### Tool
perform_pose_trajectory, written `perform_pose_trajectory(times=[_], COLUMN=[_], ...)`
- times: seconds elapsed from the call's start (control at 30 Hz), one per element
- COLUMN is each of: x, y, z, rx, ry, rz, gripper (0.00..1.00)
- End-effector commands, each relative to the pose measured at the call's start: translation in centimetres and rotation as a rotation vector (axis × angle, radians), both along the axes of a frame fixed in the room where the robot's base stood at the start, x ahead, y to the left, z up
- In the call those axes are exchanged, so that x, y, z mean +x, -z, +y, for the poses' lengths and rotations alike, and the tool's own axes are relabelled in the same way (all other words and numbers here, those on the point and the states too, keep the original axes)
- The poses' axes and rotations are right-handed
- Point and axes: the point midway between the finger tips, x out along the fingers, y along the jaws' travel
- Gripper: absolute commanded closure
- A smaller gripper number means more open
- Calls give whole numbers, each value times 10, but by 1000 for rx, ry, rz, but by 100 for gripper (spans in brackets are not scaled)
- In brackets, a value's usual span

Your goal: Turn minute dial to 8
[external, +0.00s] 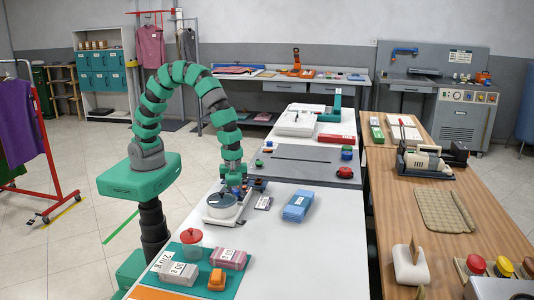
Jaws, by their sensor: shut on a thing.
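A round grey device, which looks like the minute dial (221,206), sits on a pale base on the white table (335,222). My green segmented arm arches over the table and comes down just behind it. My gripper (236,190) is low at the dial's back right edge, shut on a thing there. It looks like a part of the dial, but the fingers and the contact are too small to see clearly. The dial's numbers and pointer setting cannot be read from here.
Tagged bundles (229,258), a red-lidded jar (192,237) and an orange block (217,279) stand in front on a green mat. A grey board (300,160) lies behind. Bare table lies at front right.

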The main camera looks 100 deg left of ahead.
Motion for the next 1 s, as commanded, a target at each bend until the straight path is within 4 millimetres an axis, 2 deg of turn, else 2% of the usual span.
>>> perform_pose_trajectory(times=[0.4, 0.43, 0.5, 0.83, 1.0], x=[1, 1, 1, 1, 1], y=[-1, -1, -1, -3, -21], z=[0, 0, 0, 0, -1], rx=[0, 0, 0, 0, -2], ry=[6, 6, 5, 5, 5], rz=[-4, -4, -3, -2, -6], gripper=[92, 61, 48, 48, 48])
